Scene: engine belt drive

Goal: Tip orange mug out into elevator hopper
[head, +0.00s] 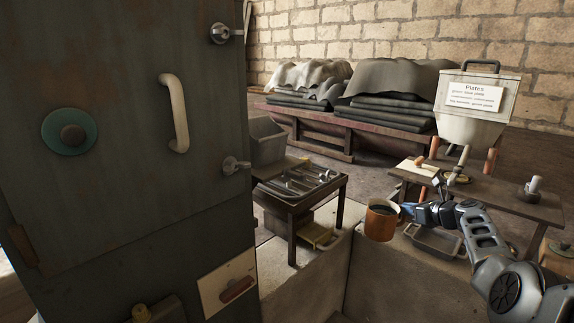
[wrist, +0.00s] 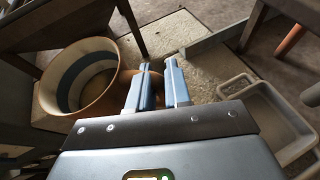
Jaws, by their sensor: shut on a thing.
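The exact grip point is partly hidden. A pale hopper-shaped container (head: 468,125) with a "Plates" sign stands at right; I cannot tell whether it is the elevator hopper.
The dark cabinet (head: 120,190) with handles fills the left. A small table (head: 340,182) holds metal tools, with a grey bin (head: 266,142) behind it. A metal tray (head: 434,240) lies below my gripper. A bench (head: 530,208) stands at right.

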